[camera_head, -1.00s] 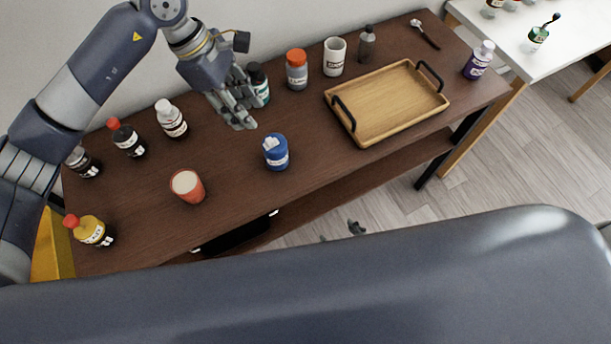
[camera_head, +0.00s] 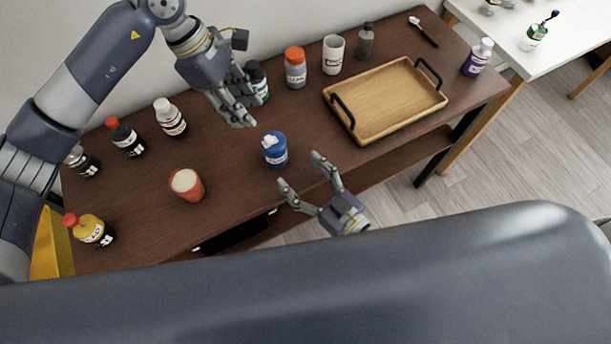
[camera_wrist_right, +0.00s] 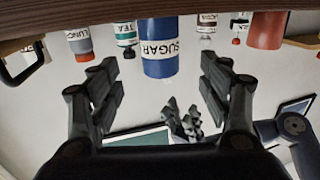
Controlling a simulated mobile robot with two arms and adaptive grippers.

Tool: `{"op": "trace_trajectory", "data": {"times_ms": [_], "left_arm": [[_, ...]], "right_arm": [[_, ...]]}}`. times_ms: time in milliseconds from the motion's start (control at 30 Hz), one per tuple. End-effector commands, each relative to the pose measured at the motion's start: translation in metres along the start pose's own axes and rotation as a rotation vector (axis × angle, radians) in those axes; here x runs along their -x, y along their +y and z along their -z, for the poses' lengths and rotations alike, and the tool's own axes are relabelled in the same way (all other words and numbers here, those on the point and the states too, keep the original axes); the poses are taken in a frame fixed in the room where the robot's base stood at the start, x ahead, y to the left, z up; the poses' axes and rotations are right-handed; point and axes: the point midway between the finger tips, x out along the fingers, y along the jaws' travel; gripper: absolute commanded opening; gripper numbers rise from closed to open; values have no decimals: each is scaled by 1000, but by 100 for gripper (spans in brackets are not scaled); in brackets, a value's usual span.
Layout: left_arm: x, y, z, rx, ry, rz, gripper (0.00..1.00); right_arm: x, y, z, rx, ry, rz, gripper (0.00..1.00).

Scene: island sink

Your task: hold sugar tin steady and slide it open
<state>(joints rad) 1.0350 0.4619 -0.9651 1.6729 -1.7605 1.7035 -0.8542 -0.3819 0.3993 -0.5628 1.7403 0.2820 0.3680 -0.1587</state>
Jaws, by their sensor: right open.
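The sugar tin (camera_head: 276,152) is a blue cylinder with a white part on its top. It stands near the front edge of the brown table. Its SUGAR label shows upside down in the right wrist view (camera_wrist_right: 160,50). My right gripper (camera_head: 300,170) is open and empty at the table's front edge, its fingers spread toward the tin but apart from it. In the right wrist view the tin appears between and beyond the two fingers (camera_wrist_right: 160,75). My left gripper (camera_head: 243,108) looks open and empty above the table, behind and left of the tin, not touching it.
A red cup (camera_head: 188,185) stands left of the tin, and a wooden tray (camera_head: 385,105) with black handles lies to the right. The table around the tin is mostly clear.

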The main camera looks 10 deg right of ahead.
Motion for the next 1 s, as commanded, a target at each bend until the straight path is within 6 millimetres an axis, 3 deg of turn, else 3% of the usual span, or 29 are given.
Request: {"op": "trace_trajectory", "data": {"times_ms": [500,700,967,1000], "left_arm": [[0,0,0,0,0,0,33],[0,0,0,0,0,0,33],[0,0,0,0,0,0,33],[0,0,0,0,0,0,33]], "right_arm": [[-86,0,1,-2,2,0,71],[-98,0,0,-1,1,1,71],[-99,0,0,-1,1,0,71],[-99,0,0,-1,1,0,66]]}}
